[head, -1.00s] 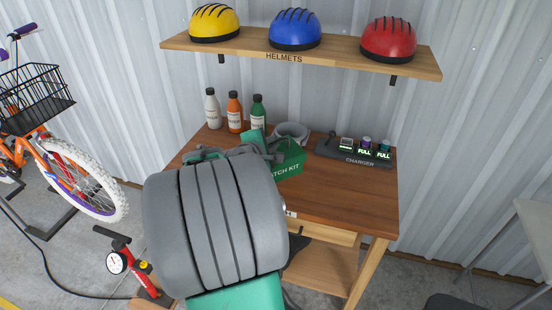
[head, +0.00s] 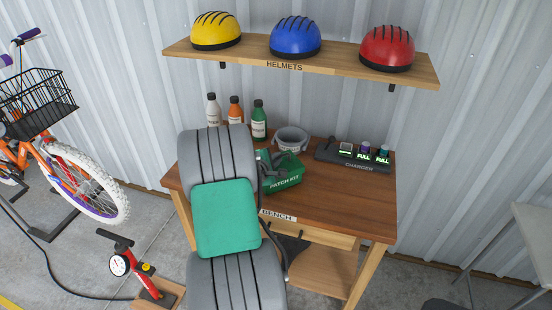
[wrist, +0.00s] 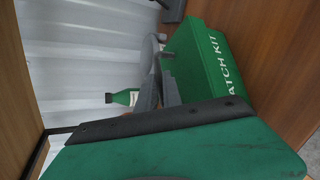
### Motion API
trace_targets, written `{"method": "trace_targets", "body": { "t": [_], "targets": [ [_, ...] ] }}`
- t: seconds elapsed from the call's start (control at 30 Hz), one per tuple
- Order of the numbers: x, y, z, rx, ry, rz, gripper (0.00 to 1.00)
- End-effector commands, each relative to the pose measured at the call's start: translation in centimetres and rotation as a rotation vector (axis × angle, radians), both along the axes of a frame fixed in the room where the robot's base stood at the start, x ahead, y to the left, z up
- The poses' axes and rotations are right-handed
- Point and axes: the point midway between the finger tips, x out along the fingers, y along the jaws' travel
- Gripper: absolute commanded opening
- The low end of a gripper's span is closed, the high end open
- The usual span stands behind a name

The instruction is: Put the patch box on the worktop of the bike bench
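The patch box (head: 284,186) is a green box with white PATCH KIT lettering. It appears on the wooden worktop of the bike bench (head: 345,198), left of its middle near the front. In the wrist view the patch box (wrist: 208,68) fills the upper right. My gripper (head: 274,162) is low over the box's top and left side, partly hidden behind my arm. In the wrist view its grey finger parts (wrist: 158,84) lie close along the box's left side. I cannot tell whether they grip it, nor whether the box's underside touches the wood.
White, orange and green bottles (head: 259,120) stand at the back left. A charger (head: 352,157) lies at the back right. A helmet shelf (head: 330,70) hangs above. The right front of the worktop is clear.

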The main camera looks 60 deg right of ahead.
Motion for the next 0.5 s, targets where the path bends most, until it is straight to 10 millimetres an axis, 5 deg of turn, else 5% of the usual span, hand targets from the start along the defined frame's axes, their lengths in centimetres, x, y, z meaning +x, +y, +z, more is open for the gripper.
{"method": "trace_targets", "body": {
  "t": [0.27, 0.5],
  "targets": [
    [-0.01, 0.02, -0.02, 0.001, 0.000, 0.000, 0.31],
    [0.00, 0.01, 0.20, 0.001, 0.000, 0.000, 0.31]
  ]
}}
